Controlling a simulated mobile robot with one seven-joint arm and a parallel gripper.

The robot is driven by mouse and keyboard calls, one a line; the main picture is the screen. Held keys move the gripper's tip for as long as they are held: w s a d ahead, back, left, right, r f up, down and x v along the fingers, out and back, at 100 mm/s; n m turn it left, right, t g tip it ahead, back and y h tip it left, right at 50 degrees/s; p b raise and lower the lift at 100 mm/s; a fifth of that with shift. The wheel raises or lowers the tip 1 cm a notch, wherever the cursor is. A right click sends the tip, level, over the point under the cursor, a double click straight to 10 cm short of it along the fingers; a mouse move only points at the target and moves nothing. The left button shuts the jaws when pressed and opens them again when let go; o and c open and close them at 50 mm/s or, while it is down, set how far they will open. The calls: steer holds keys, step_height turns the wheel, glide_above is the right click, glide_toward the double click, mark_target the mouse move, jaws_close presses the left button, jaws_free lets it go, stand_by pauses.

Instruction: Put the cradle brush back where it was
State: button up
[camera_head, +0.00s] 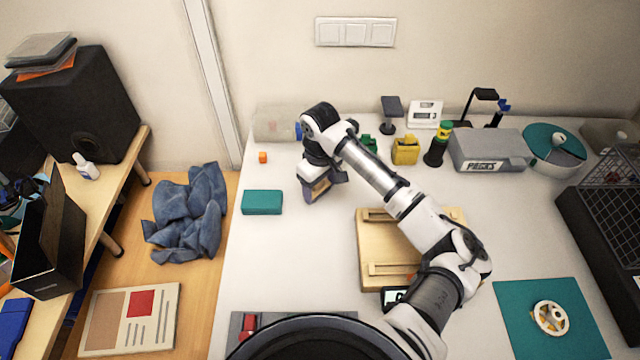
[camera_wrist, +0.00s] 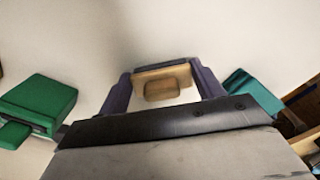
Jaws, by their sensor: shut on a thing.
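The cradle brush (camera_wrist: 162,87) looks like a tan wooden block with a raised knob. It sits between the two dark fingers of my gripper (camera_wrist: 160,76), which is shut on it. In the head view, my gripper (camera_head: 322,186) points down over the back left of the white table, with the tan brush (camera_head: 318,190) partly hidden by it. I cannot tell whether the brush touches the table. A wooden cradle (camera_head: 372,228) with raised rails lies in the middle of the table, partly covered by my arm.
A yellow container (camera_head: 405,150), a dark bottle (camera_head: 437,146) and a grey case (camera_head: 487,149) stand along the back.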

steer(key=shift+f, duration=0.1)
steer(key=o, duration=0.9)
step_height(320, 180, up, 12)
steer(key=shift+r+b, duration=0.15)
steer(key=shift+b, duration=0.95)
